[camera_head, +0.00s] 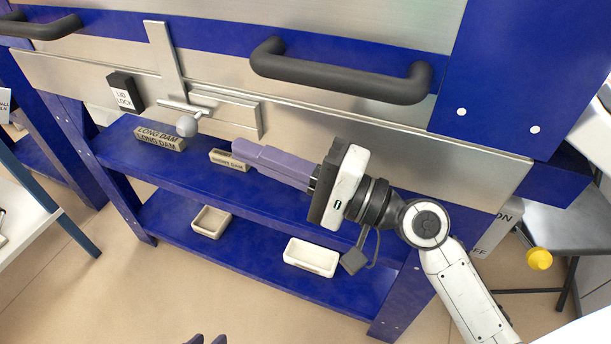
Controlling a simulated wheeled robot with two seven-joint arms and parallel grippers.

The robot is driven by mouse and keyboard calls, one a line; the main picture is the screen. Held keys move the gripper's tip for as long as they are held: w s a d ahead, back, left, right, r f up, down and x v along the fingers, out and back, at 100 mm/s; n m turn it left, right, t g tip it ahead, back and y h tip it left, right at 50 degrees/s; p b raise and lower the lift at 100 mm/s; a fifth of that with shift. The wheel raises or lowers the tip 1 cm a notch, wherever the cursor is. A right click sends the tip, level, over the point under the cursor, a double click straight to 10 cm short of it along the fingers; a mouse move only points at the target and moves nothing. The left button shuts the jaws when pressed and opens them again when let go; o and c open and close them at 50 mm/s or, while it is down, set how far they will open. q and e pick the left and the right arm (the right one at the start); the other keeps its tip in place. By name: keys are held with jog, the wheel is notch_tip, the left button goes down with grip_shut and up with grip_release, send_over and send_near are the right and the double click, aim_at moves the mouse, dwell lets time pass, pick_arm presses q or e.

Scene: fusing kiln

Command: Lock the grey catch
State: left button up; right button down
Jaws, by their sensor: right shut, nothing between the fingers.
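The grey catch (187,125) is a bolt with a round grey knob on the kiln front, beside a metal bracket plate (235,112). An upright flat metal strip (163,55) rises above it across the blue band of the lid. A black and white "LID LOCK" label (124,93) is to its left. My right gripper (237,149) is shut and empty, its purple fingers pointing left. Its tips are to the right of and a little below the knob, apart from it.
Black handles (340,75) stick out from the kiln lid above. Blue shelves below hold "LONG DAM" blocks (160,139), a "SHORT DAM" block (229,159) and two pale trays (311,257). A white table (25,205) is at the left. The front floor is clear.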

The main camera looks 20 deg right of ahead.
pick_arm(q)
jog(key=shift+w+d+h+b, duration=0.1)
jog(key=shift+d+h+b, duration=0.25)
jog(key=shift+b, duration=0.3)
pick_arm(e)
jog(key=v, duration=0.7)
jog(key=shift+s+d, duration=0.2)
jog(key=shift+s, duration=0.05)
